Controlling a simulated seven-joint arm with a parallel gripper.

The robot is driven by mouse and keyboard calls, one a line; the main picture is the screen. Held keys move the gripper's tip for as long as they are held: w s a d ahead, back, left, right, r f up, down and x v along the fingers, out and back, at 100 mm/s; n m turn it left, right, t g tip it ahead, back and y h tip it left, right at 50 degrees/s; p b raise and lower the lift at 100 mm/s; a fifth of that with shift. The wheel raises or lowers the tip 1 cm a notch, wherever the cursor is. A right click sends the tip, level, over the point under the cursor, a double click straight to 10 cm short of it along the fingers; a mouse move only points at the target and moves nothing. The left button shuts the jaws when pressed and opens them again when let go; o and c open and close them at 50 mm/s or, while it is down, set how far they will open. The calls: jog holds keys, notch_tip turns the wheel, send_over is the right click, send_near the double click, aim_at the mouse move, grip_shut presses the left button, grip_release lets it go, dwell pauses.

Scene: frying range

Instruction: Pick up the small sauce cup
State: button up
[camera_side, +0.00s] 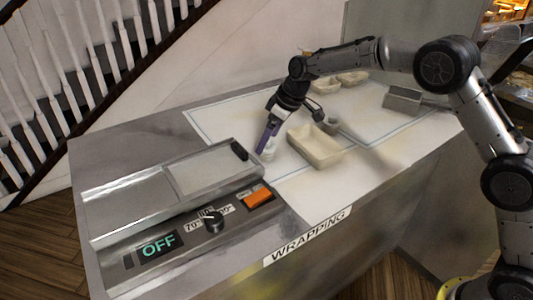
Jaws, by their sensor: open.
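A small white sauce cup (268,152) sits on the white mat, close to the right edge of the wrapping machine.
A beige rectangular tray (314,147) sits just right of the cup. The metal wrapping machine (130,196) with an orange switch (258,197) lies to the left. More beige containers (352,77) and a grey metal box (402,101) stand farther back. The mat's front right is clear.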

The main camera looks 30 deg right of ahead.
jog(key=shift+x, duration=1.05)
jog(key=c, duration=1.3)
jog(key=shift+r, duration=0.1)
